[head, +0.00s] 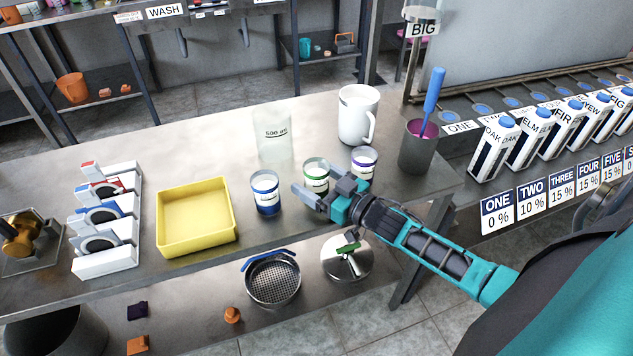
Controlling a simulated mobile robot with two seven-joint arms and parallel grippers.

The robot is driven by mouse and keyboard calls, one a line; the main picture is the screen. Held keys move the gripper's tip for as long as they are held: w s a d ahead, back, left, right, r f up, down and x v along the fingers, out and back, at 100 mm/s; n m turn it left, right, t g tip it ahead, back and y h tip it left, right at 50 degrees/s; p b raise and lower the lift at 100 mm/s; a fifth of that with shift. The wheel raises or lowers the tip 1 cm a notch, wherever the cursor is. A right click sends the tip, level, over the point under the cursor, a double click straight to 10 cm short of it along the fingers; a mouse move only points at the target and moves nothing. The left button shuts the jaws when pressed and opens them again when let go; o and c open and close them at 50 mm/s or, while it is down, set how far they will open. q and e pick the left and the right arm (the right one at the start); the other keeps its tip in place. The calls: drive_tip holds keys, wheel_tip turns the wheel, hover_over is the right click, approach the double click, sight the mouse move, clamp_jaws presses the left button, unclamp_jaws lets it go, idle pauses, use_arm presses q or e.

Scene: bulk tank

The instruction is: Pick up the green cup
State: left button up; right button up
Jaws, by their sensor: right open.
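The green cup (316,173) is a small white cup with a green rim and label. It stands on the steel table between the blue cup (265,193) and the purple cup (363,163). My right gripper (314,180) is open at the green cup, with one finger toward its left front side and the other toward its right. The gripper hides the cup's lower right part. I cannot tell whether the fingers touch it. My left gripper is out of view.
A yellow tray (163,224) stands left of the cups. A clear beaker (273,138), a white jug (353,118) and a grey canister (415,152) with a blue-handled tool stand behind and to the right. A sieve (273,280) sits on the lower shelf.

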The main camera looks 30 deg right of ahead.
drive_tip(key=shift+c, duration=0.4)
drive_tip(key=c, duration=1)
drive_tip(key=shift+c, duration=0.2)
drive_tip(key=shift+s+r, duration=0.1)
